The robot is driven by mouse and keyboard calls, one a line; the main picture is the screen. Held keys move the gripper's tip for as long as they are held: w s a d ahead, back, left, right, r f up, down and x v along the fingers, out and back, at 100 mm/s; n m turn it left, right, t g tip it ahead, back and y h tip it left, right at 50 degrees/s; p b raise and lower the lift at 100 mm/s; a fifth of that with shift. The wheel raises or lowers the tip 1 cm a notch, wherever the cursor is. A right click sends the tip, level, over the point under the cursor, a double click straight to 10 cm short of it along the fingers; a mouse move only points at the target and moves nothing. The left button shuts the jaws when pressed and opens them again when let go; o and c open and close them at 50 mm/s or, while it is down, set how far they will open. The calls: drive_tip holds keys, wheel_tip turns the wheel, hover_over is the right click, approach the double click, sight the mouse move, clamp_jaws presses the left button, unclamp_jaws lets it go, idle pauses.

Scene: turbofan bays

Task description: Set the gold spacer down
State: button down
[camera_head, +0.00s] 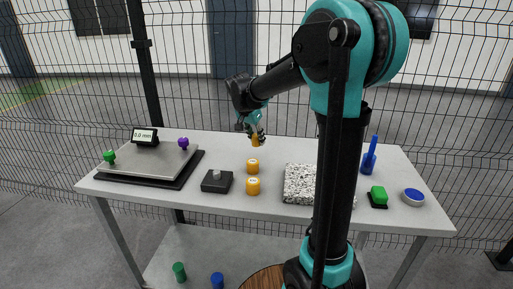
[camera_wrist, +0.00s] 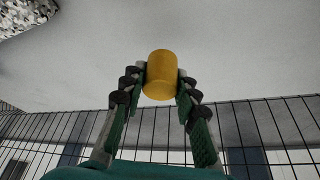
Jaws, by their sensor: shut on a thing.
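A gold spacer (camera_wrist: 160,76) is pinched between the two fingers of my gripper (camera_wrist: 161,82) in the wrist view. In the head view my gripper (camera_head: 254,134) holds this spacer (camera_head: 256,141) above the back middle of the grey table (camera_head: 300,145). I cannot tell the exact gap under it.
At left are a metal plate (camera_head: 150,164) with green and purple knobs and a display (camera_head: 145,136). A black block (camera_head: 217,181) stands left of the spacers. A speckled slab (camera_head: 299,184) lies right. Blue and green items stand at far right. A mesh fence is behind.

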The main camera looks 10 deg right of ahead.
wheel_tip(320, 180, up, 15)
drive_tip(key=shift+f, duration=0.1)
